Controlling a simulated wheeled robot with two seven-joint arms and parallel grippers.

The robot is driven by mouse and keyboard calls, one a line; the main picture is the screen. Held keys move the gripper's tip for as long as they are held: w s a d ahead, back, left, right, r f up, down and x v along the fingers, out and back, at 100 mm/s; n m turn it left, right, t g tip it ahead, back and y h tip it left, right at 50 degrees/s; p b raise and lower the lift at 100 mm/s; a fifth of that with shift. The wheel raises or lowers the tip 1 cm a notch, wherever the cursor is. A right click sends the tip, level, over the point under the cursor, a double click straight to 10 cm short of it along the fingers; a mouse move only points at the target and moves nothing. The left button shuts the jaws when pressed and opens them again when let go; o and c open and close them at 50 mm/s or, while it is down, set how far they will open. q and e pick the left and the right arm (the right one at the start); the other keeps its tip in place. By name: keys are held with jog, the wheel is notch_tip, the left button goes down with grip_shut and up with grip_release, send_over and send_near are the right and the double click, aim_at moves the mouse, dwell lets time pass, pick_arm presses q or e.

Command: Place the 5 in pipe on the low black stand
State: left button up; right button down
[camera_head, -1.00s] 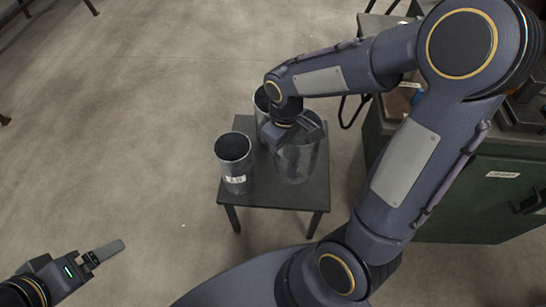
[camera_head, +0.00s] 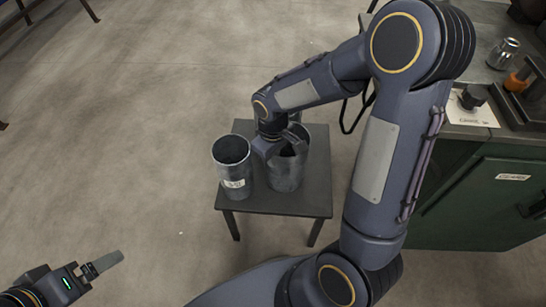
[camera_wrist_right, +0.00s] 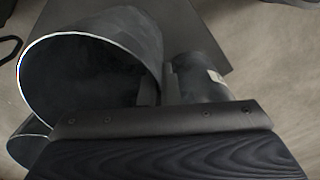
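The wide grey metal pipe (camera_head: 286,172), its label not visible, is upright over the low black stand (camera_head: 290,205). I cannot tell whether its bottom touches the top. My right gripper (camera_head: 282,144) is at its rim, with fingers on either side of the wall, apparently shut on it. The right wrist view shows its round mouth (camera_wrist_right: 85,80) and the fingers at the wall (camera_wrist_right: 160,92). A narrower labelled pipe (camera_head: 232,168) stands close on its left; the label is too small to read. Another pipe (camera_head: 294,117) is mostly hidden behind. My left gripper (camera_head: 98,268) is away at lower left; its opening is unclear.
A green cabinet (camera_head: 485,205) with a worktop stands at the right, holding a jar (camera_head: 503,54), a dark object on a white sheet (camera_head: 472,118) and an orange item (camera_head: 517,79). Open concrete floor lies left of the stand.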

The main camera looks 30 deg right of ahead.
jog(key=shift+f, duration=0.2)
jog(key=c, duration=1.7)
grip_release()
jog(key=shift+r, duration=0.1)
notch_tip(320, 180, up, 12)
jog(key=p, duration=0.4)
jog(key=shift+r+p, duration=0.15)
jog(key=shift+p, duration=0.25)
jog(key=s+r+m+t+y, duration=0.1)
jog(key=s+r+m+t, duration=0.1)
jog(key=s, duration=0.3)
jog(key=s+r+m+t+y, duration=0.1)
jog(key=s+r+m, duration=0.1)
jog(key=s, duration=0.4)
jog(key=s+a+r+m+t+y, duration=0.1)
jog(key=s+r+m+t, duration=0.1)
jog(key=s, duration=0.3)
jog(key=shift+s+r+t+y, duration=0.3)
jog(key=shift+s+r+y, duration=0.05)
jog(key=shift+r+y, duration=0.05)
